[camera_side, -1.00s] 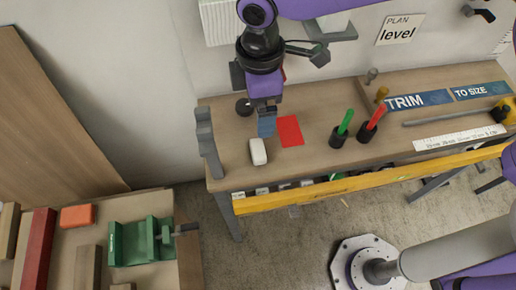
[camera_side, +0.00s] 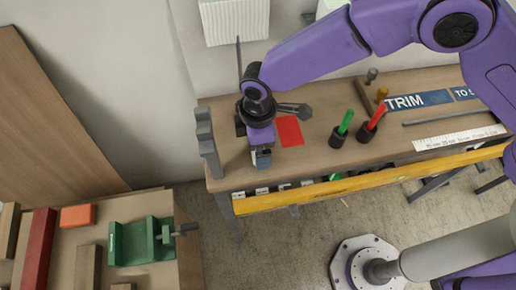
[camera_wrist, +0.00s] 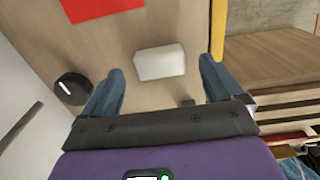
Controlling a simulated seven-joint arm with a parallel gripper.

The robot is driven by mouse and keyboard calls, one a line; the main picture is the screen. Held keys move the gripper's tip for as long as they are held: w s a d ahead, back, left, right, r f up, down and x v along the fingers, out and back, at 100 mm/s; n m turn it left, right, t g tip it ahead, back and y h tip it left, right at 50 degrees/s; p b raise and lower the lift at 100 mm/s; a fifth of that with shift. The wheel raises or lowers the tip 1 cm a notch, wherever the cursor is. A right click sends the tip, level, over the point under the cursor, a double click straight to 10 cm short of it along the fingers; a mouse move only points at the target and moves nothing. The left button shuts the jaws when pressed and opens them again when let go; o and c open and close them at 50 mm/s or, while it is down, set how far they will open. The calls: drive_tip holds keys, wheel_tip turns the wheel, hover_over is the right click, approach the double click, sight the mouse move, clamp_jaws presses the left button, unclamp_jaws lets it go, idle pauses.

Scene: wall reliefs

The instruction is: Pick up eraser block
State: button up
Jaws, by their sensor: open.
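The eraser block, a small white block with rounded edges (camera_wrist: 160,62), lies on the wooden bench top. In the wrist view it sits between the two blue fingertips of my gripper (camera_wrist: 161,68), with bare wood showing on both sides of it. My gripper is open and holds nothing. In the side view my gripper (camera_side: 262,160) points down over the front left part of the bench and hides the block. I cannot tell how far the fingertips are above the bench.
A red card (camera_side: 290,131) lies flat just beyond the gripper. Black holders with a green marker (camera_side: 346,121) and a red marker (camera_side: 376,116) stand to the right. A round black object (camera_wrist: 72,88) lies left of the fingers. The yellow front edge (camera_side: 370,178) is close.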

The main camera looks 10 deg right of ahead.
drive_tip(key=shift+f, duration=0.85)
drive_tip(key=c, duration=1.1)
drive_tip(key=shift+c, duration=0.2)
